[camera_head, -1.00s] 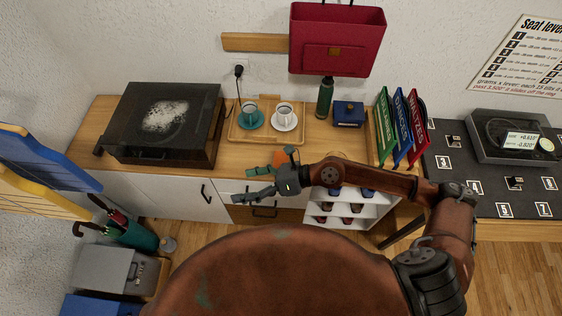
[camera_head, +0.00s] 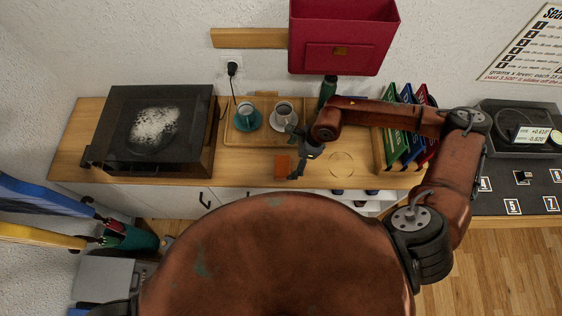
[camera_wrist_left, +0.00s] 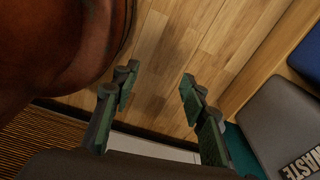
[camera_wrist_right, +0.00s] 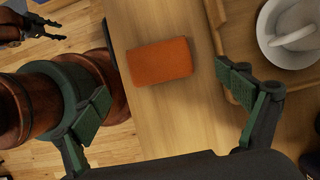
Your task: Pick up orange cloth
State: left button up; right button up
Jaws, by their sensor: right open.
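The orange cloth (camera_head: 283,164) is a small folded rectangle lying flat on the wooden counter, in front of the tray. It also shows in the right wrist view (camera_wrist_right: 159,62), between and beyond the fingers. My right gripper (camera_head: 293,152) is open and empty, its fingers spread on either side of the cloth in that view; I cannot tell how high it is above the counter. My left gripper (camera_wrist_left: 155,88) is open and empty over the wooden floor, away from the counter.
The wooden tray (camera_head: 232,137) with a teal cup (camera_head: 245,110) and a white cup (camera_head: 284,110) is just behind the cloth. A dark-lidded turntable (camera_head: 112,135) stands left, a file rack (camera_head: 380,150) right. Bare counter lies left of the cloth.

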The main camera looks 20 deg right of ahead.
aim_at(284, 166)
jog(key=x, duration=0.2)
jog(key=shift+a+f, duration=0.2)
jog(key=shift+f, duration=0.15)
jog(key=x, duration=0.3)
jog(key=shift+f+p, duration=0.1)
jog(key=shift+p, duration=0.25)
jog(key=shift+a, duration=0.1)
jog(key=c, duration=1.1)
pick_arm(q)
jog(key=shift+s+r, duration=0.35)
jog(key=shift+s, duration=0.3)
pick_arm(e)
jog(key=shift+c, duration=0.3)
